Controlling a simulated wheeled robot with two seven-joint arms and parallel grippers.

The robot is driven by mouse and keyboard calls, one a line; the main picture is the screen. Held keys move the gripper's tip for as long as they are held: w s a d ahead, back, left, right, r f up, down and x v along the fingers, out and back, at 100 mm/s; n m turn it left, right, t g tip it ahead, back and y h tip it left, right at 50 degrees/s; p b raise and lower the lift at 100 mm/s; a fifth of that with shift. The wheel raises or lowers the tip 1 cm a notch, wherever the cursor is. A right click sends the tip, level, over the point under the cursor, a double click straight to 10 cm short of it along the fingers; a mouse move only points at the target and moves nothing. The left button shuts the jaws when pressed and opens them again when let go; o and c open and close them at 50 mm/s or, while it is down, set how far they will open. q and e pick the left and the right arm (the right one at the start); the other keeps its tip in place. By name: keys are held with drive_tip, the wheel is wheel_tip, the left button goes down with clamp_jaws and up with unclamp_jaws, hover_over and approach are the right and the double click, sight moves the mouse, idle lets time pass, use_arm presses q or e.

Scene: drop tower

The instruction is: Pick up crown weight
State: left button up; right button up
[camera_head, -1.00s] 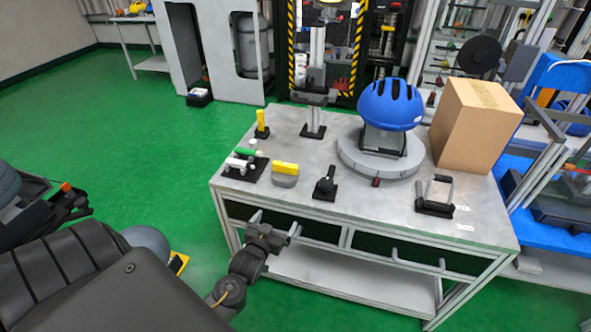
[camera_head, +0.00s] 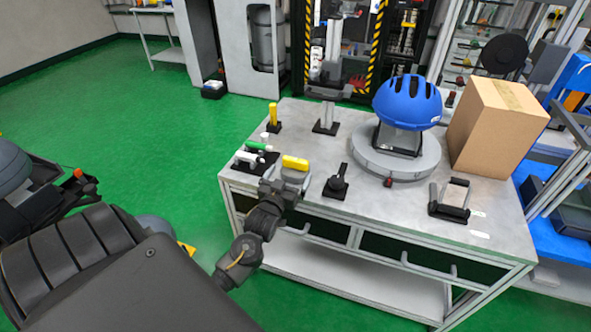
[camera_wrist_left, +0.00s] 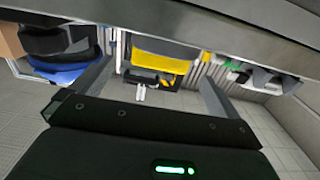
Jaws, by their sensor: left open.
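The yellow-topped grey block (camera_head: 295,162), which I take to be the crown weight, stands near the front left edge of the metal table. My left gripper (camera_head: 286,178) is open at that edge, in front of the block, and hides its lower part. In the left wrist view, which is upside down, the yellow and grey block (camera_wrist_left: 160,56) shows ahead, between the directions of the two spread fingers (camera_wrist_left: 155,84). I see no finger contact with it. My right gripper is not in view.
A black-based lever (camera_head: 337,182) stands right of the block, and a green and white tool (camera_head: 255,150) to its left. A cardboard box (camera_head: 485,125) stands at the right.

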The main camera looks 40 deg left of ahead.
sight(294, 165)
use_arm(q)
drive_tip(key=x, duration=0.4)
drive_tip(key=shift+a+p, duration=0.1)
drive_tip(key=shift+p, duration=0.2)
drive_tip(key=shift+w+a, duration=0.2)
drive_tip(key=shift+w, duration=0.35)
drive_tip(key=shift+c, duration=0.9)
drive_tip(key=c, duration=1.4)
drive_tip(key=shift+c, duration=0.7)
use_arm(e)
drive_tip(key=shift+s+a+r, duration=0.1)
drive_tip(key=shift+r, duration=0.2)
use_arm(q)
drive_tip(key=shift+r, duration=0.15)
